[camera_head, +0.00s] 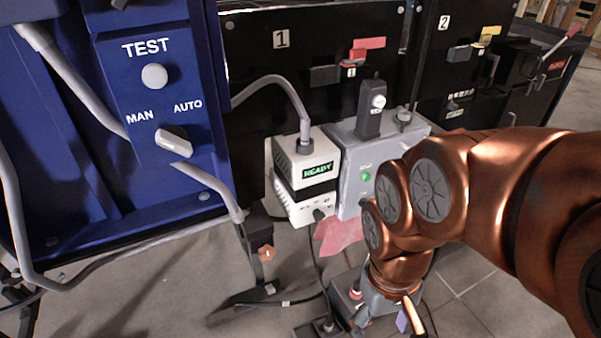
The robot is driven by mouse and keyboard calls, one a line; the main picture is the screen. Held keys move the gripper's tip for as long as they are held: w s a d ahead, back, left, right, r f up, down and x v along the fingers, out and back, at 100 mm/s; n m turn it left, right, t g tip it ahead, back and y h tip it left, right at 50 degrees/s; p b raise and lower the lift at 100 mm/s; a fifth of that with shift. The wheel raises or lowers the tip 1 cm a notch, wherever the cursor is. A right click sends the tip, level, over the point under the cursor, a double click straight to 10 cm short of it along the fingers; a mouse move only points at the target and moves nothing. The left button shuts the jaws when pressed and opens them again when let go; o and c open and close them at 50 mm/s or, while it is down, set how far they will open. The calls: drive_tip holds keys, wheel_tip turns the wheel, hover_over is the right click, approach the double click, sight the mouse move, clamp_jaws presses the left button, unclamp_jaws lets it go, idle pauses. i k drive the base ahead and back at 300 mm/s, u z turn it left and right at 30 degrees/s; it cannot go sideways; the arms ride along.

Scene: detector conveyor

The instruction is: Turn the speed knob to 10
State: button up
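I cannot make out a knob labelled for speed or any number 10. The white selector knob (173,141) on the blue panel sits between the words MAN and AUTO, with a round TEST button (154,76) above it. A grey box (349,190) right of centre has a green button, and a small dark round knob (404,117) stands on its top. My copper arm comes in from the right and bends down. My gripper (400,310) is at its lower end, low in the picture, beside a small grey box with a red button (354,294). Its fingers are mostly hidden.
A white unit (306,170) with a green READY display stands left of the grey box. Black panels marked 1 (280,39) and 2 (444,22) stand behind. Cables and a dark stand foot (262,297) lie on the floor.

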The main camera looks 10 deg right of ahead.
sight(318, 216)
drive_tip(key=z, duration=1.75)
drive_tip(key=k, duration=1.1)
drive_tip(key=u, duration=1.6)
drive_tip(key=i, duration=0.5)
drive_tip(key=u, duration=0.15)
